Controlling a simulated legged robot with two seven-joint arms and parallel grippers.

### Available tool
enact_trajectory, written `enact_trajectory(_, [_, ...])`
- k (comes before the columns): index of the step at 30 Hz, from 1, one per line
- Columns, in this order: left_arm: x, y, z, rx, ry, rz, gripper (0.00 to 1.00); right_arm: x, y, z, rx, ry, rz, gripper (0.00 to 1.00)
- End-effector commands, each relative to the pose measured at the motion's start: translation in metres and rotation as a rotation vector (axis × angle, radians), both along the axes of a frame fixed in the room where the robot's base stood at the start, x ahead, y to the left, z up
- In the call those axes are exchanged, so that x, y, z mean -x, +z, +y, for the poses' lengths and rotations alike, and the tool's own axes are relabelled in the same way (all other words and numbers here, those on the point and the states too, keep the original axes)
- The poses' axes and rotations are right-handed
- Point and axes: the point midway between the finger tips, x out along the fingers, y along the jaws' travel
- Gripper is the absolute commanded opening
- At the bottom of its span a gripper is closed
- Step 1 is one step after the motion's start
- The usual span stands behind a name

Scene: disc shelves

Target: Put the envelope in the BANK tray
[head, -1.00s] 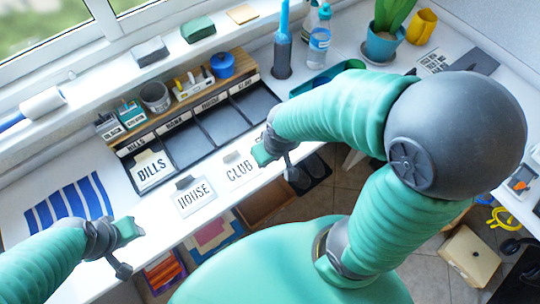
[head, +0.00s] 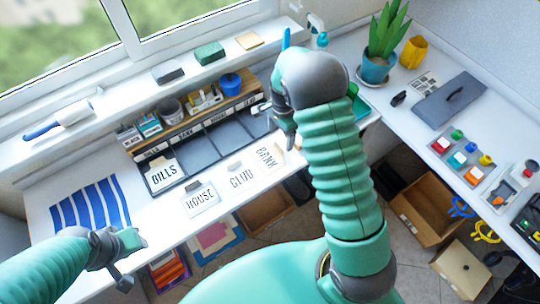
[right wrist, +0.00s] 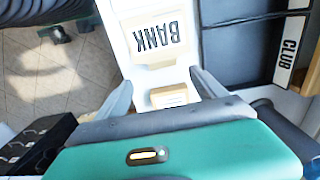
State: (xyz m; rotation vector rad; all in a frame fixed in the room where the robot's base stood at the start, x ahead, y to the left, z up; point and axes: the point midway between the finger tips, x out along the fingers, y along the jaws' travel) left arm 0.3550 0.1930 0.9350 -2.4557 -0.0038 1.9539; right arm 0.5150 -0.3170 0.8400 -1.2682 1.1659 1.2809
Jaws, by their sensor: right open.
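The BANK envelope (head: 268,159) lies near the desk's front edge, right of the CLUB envelope. It also shows in the right wrist view (right wrist: 158,40), with a small tan block (right wrist: 168,97) at its near side. My right gripper (head: 287,140) is open and empty, close to this envelope. In the wrist view its two fingers stand apart on either side of the tan block. The BANK tray (head: 203,152) is the dark, empty compartment second from left. My left gripper (head: 128,255) is over the front left of the desk; its jaws are unclear.
The BILLS tray holds the BILLS envelope (head: 165,174). The HOUSE envelope (head: 201,198) and CLUB envelope (head: 241,178) lie in front of the trays. A wooden riser (head: 195,112) with small items stands behind them. A striped blue mat (head: 90,205) lies at left.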

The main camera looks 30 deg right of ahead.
Motion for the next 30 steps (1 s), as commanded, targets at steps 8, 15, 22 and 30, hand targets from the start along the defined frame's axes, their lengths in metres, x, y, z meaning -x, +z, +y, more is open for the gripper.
enact_trajectory(8, [0.000,0.000,0.000,0.000,0.000,0.000,0.36,-0.003,-0.037,0.001,0.001,0.002,0.001,0.80])
enact_trajectory(15, [0.000,0.000,0.000,0.000,0.000,0.000,0.36,-0.008,-0.076,-0.001,0.000,0.002,0.000,0.80])
enact_trajectory(22, [0.000,0.000,0.000,0.000,0.000,0.000,0.36,-0.008,-0.078,-0.001,0.001,0.002,-0.002,0.80])
enact_trajectory(30, [0.000,0.000,0.000,0.000,0.000,0.000,0.36,-0.008,-0.078,-0.001,0.001,0.003,-0.002,0.46])
